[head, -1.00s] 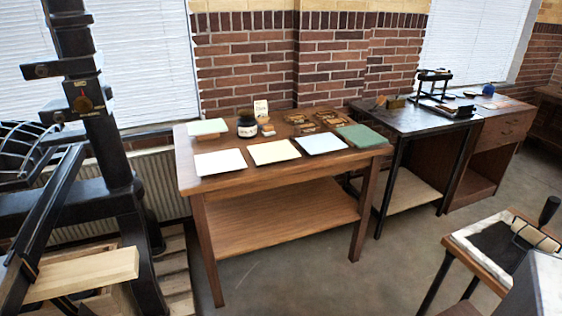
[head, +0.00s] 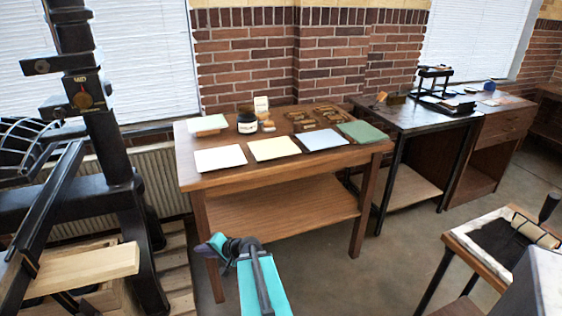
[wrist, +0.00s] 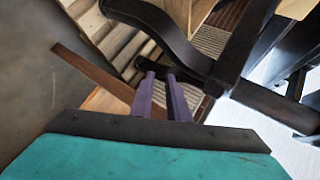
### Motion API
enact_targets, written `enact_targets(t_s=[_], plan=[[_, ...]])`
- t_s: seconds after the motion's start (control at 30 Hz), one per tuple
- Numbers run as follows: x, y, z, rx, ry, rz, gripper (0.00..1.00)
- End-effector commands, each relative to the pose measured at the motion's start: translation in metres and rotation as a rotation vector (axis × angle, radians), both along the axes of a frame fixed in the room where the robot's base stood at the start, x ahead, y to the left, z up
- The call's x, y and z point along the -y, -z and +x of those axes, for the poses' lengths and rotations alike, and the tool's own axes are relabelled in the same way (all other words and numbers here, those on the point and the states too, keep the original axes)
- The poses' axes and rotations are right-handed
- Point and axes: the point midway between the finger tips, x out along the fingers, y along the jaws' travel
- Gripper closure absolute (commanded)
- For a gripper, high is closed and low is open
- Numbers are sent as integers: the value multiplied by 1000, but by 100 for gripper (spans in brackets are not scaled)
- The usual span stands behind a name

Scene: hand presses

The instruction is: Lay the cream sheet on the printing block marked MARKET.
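A cream sheet (head: 273,148) lies flat near the front edge of the wooden table (head: 290,170). A white sheet (head: 220,158) lies to its left and a pale blue sheet (head: 322,138) to its right. Several brown printing blocks (head: 303,115) stand behind the sheets. Their lettering is too small to read, so I cannot tell which is marked MARKET. My gripper (wrist: 160,75) has its two purple fingers a narrow gap apart, with nothing between them. In the head view my teal arm is in front of the table, low and clear of the sheets.
A green sheet or board (head: 360,131) lies at the table's right end. A dark ink jar (head: 246,123) stands behind the sheets. A large black press (head: 105,130) stands left of the table.

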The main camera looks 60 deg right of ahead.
Motion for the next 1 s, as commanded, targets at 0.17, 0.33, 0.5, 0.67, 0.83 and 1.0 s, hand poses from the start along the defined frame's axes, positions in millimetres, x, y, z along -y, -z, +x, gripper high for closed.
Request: enact_targets(t_s=[0.17,0.33,0.5,0.67,0.83,1.0], plan=[[89,-59,-15,144,200,6,85],[170,-115,-46,277,384,10,85],[244,-171,-94,407,562,8,85],[295,-212,-139,507,694,6,85],[322,-235,-169,564,769,6,85],[327,-241,-175,576,786,6,85]])
